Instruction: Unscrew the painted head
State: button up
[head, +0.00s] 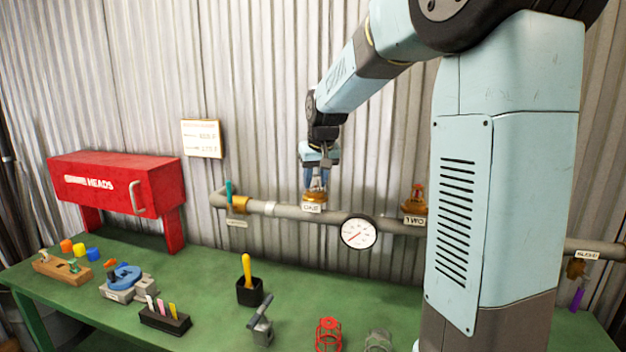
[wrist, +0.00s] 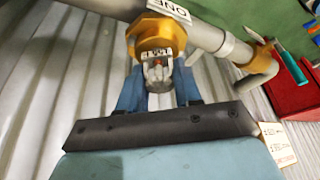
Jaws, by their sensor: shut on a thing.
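The head at outlet ONE (head: 315,194) sits upright on the grey pipe, behind a white plate reading ONE. In the wrist view its brass body (wrist: 156,38) shows, with a pale face marking and a small red spot at its centre; I cannot tell whether that is paint. My gripper (head: 318,180) comes down from above and is shut on this head, with blue fingers on both sides of it. It also shows in the wrist view (wrist: 158,85). A second head (head: 418,197) stands on the pipe at the plate TWO, partly beside my arm.
The pipe (head: 285,210) runs along the corrugated wall with a round gauge (head: 358,232) and a teal-handled valve (head: 234,197). A red HEADS cabinet (head: 120,185) stands left. The green bench (head: 210,290) holds a vise (head: 125,279), tool holders and a red cage (head: 328,334).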

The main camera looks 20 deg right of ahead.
grip_shut()
jog(key=shift+n+y, duration=0.7)
jog(key=shift+n, duration=1.4)
jog(key=shift+n+g+y, duration=0.3)
jog(key=shift+n, duration=0.5)
jog(key=n, duration=0.2)
jog(key=shift+n+g+y, duration=0.3)
jog(key=shift+y, duration=0.1)
jog(key=shift+a+r+n+g+y, duration=0.1)
jog(key=shift+n+g+y, duration=0.35)
jog(key=shift+n, duration=1.15)
